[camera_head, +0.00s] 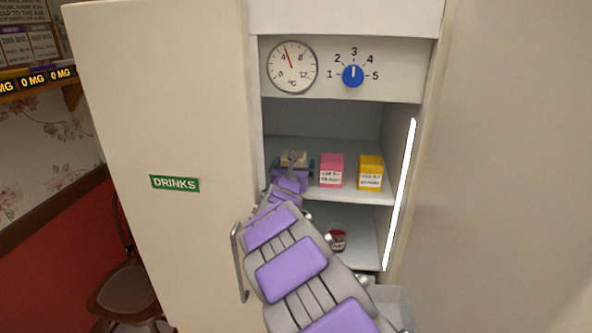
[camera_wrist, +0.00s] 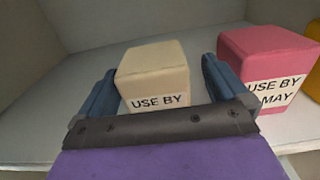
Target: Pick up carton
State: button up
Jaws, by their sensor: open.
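A cream carton (camera_wrist: 153,75) with a "USE BY" label stands upright on the fridge shelf. In the wrist view it sits between the two blue fingers of my gripper (camera_wrist: 155,85), which is open around it with a gap visible at the right. In the head view the cream carton (camera_head: 294,158) shows only in part behind my gripper (camera_head: 291,168). A pink carton (camera_head: 332,170) stands just to the right, close to the right finger; it also shows in the wrist view (camera_wrist: 262,60). A yellow carton (camera_head: 370,172) stands further right.
The fridge shelf (camera_head: 345,195) has a wall and a bright light strip (camera_head: 400,195) at its right. A small red-labelled jar (camera_head: 338,240) is on the shelf below. The open fridge door (camera_head: 160,120) with a "DRINKS" label is at the left. A temperature dial and blue knob are above.

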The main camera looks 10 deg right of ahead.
jog(key=shift+w+a+f, duration=0.1)
jog(key=shift+w+f, duration=0.1)
jog(key=shift+w, duration=0.35)
jog(key=shift+w+a+f, duration=0.1)
jog(key=shift+w+f, duration=0.05)
jog(key=shift+w, duration=0.4)
jog(key=shift+w+d+r, duration=0.1)
jog(key=shift+w+r, duration=0.1)
jog(key=shift+r, duration=0.05)
jog(key=shift+w+d+f, duration=0.1)
jog(key=shift+c, duration=0.2)
jog(key=c, duration=1.1)
